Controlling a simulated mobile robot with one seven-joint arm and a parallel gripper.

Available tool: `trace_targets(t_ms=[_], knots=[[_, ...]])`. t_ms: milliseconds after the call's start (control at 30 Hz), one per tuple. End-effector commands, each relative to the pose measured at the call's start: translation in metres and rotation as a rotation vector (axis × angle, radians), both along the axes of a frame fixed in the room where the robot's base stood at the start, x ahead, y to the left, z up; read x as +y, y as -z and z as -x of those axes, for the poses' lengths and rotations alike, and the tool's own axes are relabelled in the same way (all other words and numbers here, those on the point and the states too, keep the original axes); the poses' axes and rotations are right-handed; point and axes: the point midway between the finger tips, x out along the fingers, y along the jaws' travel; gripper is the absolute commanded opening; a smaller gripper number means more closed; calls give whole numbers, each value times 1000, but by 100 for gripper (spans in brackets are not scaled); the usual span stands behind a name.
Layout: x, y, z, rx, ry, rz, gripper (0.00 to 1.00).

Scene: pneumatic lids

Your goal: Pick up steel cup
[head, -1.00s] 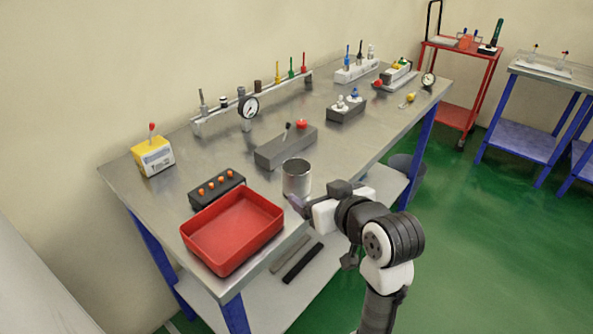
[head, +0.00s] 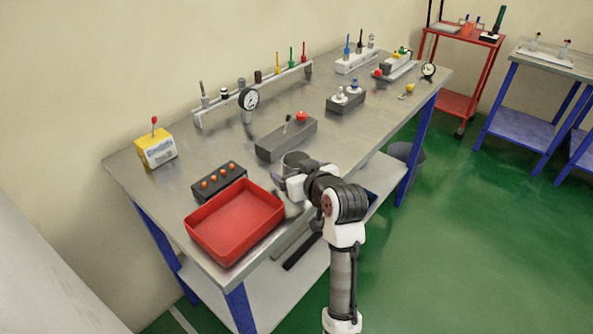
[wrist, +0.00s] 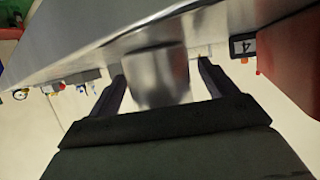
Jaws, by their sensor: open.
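The steel cup (head: 291,159) stands upright near the front edge of the metal bench, between the red tray and a grey block. My arm covers its lower part in the head view. In the wrist view the cup (wrist: 155,78) is a shiny, blurred cylinder between the two dark fingers of my gripper (wrist: 160,69). The fingers are open, one on each side of the cup. I cannot tell whether either finger touches it. In the head view my gripper (head: 282,186) is at the cup's near side, mostly hidden by my wrist.
The red tray (head: 192,232) lies left of the cup on the bench (head: 190,188). A black block with orange knobs (head: 220,184) is behind the tray. The grey block (head: 286,140) with a lever and red knob stands close behind the cup. A gauge (head: 248,99) is farther back.

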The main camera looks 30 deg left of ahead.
Motion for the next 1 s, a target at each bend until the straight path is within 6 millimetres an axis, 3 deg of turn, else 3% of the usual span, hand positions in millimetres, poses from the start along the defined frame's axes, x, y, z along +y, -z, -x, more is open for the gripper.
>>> trace_targets(t_ms=[133,500,800,1000], knots=[[0,0,0,0,0,0,82],[-1,0,0,0,0,0,34],[-1,-2,0,-2,1,0,34],[0,-17,0,-4,0,-1,34]])
